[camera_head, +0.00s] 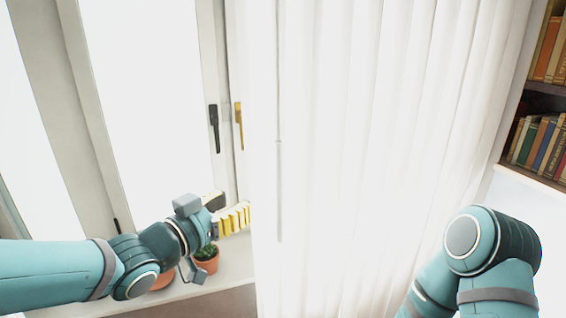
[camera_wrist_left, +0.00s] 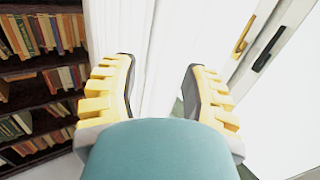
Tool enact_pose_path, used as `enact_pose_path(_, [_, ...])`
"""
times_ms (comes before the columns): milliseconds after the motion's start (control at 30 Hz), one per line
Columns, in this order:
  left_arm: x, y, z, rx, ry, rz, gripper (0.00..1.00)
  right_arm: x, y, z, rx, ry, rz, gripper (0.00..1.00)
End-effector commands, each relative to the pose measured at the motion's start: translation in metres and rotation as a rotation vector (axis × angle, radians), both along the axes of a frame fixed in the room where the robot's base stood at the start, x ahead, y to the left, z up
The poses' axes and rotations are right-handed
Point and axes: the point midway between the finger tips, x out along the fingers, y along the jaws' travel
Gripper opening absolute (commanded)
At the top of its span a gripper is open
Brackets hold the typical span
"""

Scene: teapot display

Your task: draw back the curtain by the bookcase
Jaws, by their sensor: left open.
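The white pleated curtain (camera_head: 385,130) hangs drawn across the middle, its left edge beside the window frame. It also shows in the left wrist view (camera_wrist_left: 158,45), beyond and between the fingers. My left gripper (camera_head: 236,218) is at the curtain's lower left edge, with yellow ridged fingers. In the left wrist view the two fingers (camera_wrist_left: 158,82) are spread apart, with no fabric clearly pinched. In the head view the fingertips meet the curtain's edge; whether they touch it, I cannot tell. The bookcase (camera_head: 534,88) stands right of the curtain. My right gripper is out of view.
A potted plant (camera_head: 206,258) stands on the windowsill (camera_head: 232,262) just below my left gripper. A dark handle (camera_head: 214,128) and a brass handle (camera_head: 238,125) are on the window frames. A thin rod (camera_head: 279,140) hangs along the curtain. My right arm is at lower right.

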Motion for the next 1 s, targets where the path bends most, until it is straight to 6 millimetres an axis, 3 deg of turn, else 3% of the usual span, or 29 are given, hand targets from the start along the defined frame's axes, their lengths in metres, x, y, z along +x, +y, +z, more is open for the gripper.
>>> enact_pose_path(100, [-0.006,-0.003,0.017,0.014,-0.05,-0.019,0.46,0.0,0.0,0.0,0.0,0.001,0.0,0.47])
enact_pose_path(267, [0.002,-0.011,0.019,0.014,-0.055,-0.023,0.46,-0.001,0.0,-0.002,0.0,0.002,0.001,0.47])
enact_pose_path(800, [0.079,-0.073,0.018,0.013,-0.053,-0.023,0.46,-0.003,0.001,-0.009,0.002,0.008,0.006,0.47])
enact_pose_path(1000, [0.096,-0.085,0.019,0.013,-0.053,-0.021,0.46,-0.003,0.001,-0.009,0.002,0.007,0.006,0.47])
